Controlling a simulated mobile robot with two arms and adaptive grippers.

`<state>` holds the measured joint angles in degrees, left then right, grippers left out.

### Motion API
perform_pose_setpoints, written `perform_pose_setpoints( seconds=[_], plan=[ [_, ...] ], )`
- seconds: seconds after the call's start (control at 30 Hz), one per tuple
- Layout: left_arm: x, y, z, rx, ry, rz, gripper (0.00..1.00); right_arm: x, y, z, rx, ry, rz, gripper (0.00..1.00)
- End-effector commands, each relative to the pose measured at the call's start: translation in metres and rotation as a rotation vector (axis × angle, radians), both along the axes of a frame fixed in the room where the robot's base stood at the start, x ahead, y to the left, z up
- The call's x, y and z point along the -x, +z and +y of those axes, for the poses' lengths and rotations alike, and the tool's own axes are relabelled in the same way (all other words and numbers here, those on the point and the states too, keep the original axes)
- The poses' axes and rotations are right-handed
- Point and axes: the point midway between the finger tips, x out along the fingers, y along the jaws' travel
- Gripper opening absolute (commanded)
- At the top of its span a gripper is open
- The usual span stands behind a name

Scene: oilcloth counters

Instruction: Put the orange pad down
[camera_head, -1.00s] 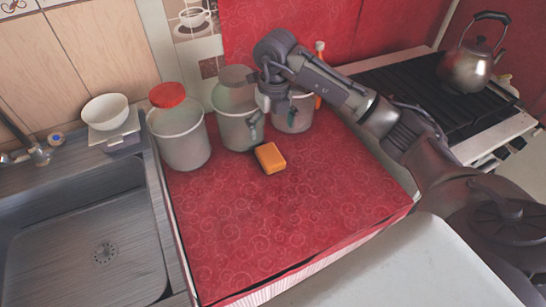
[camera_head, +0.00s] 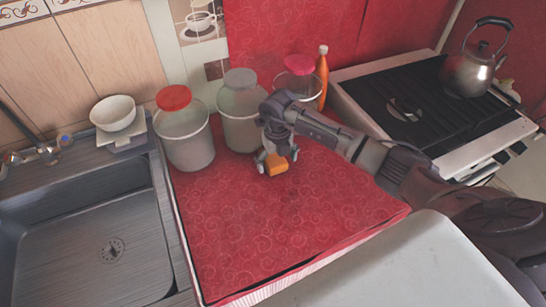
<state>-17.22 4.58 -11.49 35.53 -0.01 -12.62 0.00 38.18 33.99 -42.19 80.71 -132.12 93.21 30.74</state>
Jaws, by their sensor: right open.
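The orange pad (camera_head: 276,168) lies on the red patterned oilcloth counter (camera_head: 270,230), in front of the containers. My right gripper (camera_head: 277,160) is open and pointing down, right at the pad, with its fingers on either side of the pad's far part. The gripper hides part of the pad, and I cannot tell whether the fingers touch it. My left gripper is not in view.
Containers with a red lid (camera_head: 185,135), a grey lid (camera_head: 240,112) and a pink lid (camera_head: 300,80) stand behind. An orange bottle (camera_head: 322,72) is beside them. A sink (camera_head: 90,225) is left, a stove (camera_head: 430,105) with a kettle (camera_head: 472,70) right. The counter's front is clear.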

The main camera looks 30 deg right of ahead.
Motion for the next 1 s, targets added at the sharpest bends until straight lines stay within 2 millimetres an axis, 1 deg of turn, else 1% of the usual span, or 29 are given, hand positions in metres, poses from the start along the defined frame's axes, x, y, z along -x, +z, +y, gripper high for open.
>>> perform_pose_setpoints(
  seconds=[0.1,0.3,0.33,0.57,0.6,0.63,0.67,0.7,1.0],
  plan=[
    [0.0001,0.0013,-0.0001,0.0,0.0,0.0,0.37,0.0003,-0.0079,0.0004,0.0,0.001,0.001,0.97],
    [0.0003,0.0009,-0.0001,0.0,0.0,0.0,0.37,0.0,-0.0089,0.0002,0.0,0.002,-0.001,0.97],
    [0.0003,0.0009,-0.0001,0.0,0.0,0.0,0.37,0.0,-0.0088,0.0002,0.0,0.002,-0.001,0.95],
    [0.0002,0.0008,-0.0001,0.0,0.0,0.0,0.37,0.0,-0.0085,0.0001,0.0,0.001,-0.001,0.57],
    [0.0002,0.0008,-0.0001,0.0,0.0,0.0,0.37,0.0,-0.0085,0.0001,0.0,0.001,-0.001,0.5],
    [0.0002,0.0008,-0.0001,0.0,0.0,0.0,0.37,0.0,-0.0085,0.0001,0.0,0.001,-0.001,0.45],
    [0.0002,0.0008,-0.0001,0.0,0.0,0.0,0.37,0.0,-0.0085,0.0001,0.0,0.001,-0.001,0.43],
    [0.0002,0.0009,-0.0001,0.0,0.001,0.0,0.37,0.0,-0.0084,0.0001,0.0,0.001,-0.001,0.39],
    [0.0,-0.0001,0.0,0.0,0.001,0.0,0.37,-0.0005,-0.0051,0.0,0.0,0.002,-0.002,0.39]
  ],
)
